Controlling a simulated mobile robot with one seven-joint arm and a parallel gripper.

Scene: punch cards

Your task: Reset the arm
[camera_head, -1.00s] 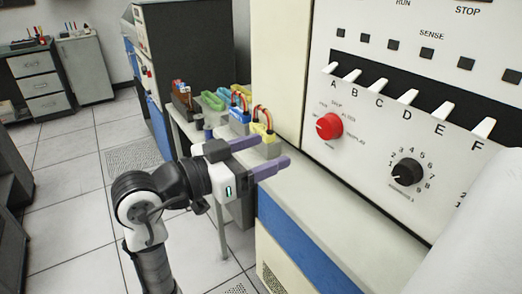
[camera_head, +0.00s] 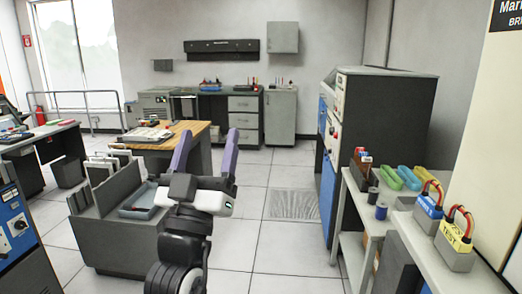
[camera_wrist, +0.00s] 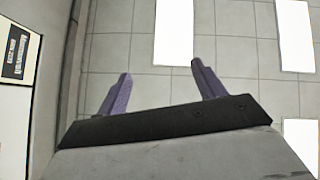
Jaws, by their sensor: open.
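My gripper (camera_head: 204,160) is open and empty in the head view, with its two purple fingers pointing up and away from me. The arm stands in front of a grey card bin and a wooden-topped desk, and the gripper touches nothing that I can see. In the wrist view the two purple fingers (camera_wrist: 160,88) stand wide apart with nothing between them. Behind them are ceiling tiles and bright light panels.
A grey bin (camera_head: 105,225) with upright cards stands left of my arm. A wooden-topped desk (camera_head: 190,129) is behind it. At right, a shelf table (camera_head: 362,218) bears coloured trays and the blue and yellow wired blocks. Tiled floor (camera_head: 265,245) is clear between.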

